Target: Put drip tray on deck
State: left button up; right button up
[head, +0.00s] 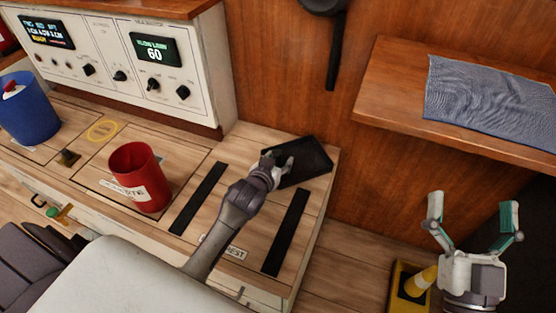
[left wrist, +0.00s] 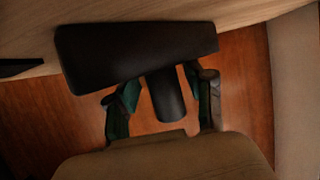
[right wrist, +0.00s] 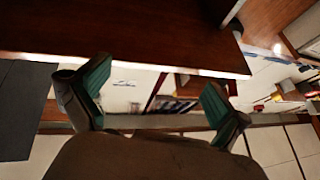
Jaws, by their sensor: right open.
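The drip tray (head: 307,158) is black and shallow, at the back right end of the wooden deck (head: 222,215) in the head view. In the left wrist view the tray (left wrist: 130,48) has a dark handle (left wrist: 166,98) between the fingers. My left gripper (head: 278,167) is shut on this handle; the fingers (left wrist: 162,92) stand close on both sides. I cannot tell whether the tray touches the deck. My right gripper (head: 474,222) is open and empty, right of the deck and below the wall shelf.
Two black strips (head: 199,198) (head: 286,232) lie on the deck. A red cup (head: 139,180) and a blue cup (head: 28,108) stand to the left. A control panel (head: 130,60) stands behind. A shelf (head: 385,90) with a blue-grey cloth (head: 490,100) is at right. A yellow stand (head: 408,288) is below it.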

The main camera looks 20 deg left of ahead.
pick_arm(q)
jog(key=shift+s+r, duration=0.1)
jog(key=shift+r, duration=0.05)
jog(key=p+v, duration=0.2)
jog(key=v, duration=0.3)
jog(key=shift+s+r, duration=0.1)
jog(key=p+v, duration=0.2)
jog(key=v, duration=0.4)
jog(key=shift+s+d+r, duration=0.15)
jog(key=shift+s+r, duration=0.1)
jog(key=shift+s, duration=0.1)
jog(key=s+d+r+m+g+h, duration=0.1)
jog(key=s+d+r+m+h, duration=0.2)
jog(key=s+d+r, duration=0.3)
jog(key=shift+s+d+r+h, duration=0.35)
jog(key=shift+s+d, duration=0.3)
jog(key=shift+d, duration=0.35)
pick_arm(e)
notch_tip(320, 180, down, 16)
jog(key=s+d+g+h, duration=0.1)
jog(key=d+g+h, duration=0.1)
jog(key=g, duration=0.8)
jog(key=shift+s+d+r+m+h, duration=0.15)
jog(key=shift+s+d+m+h, duration=0.2)
jog(key=shift+h, duration=0.45)
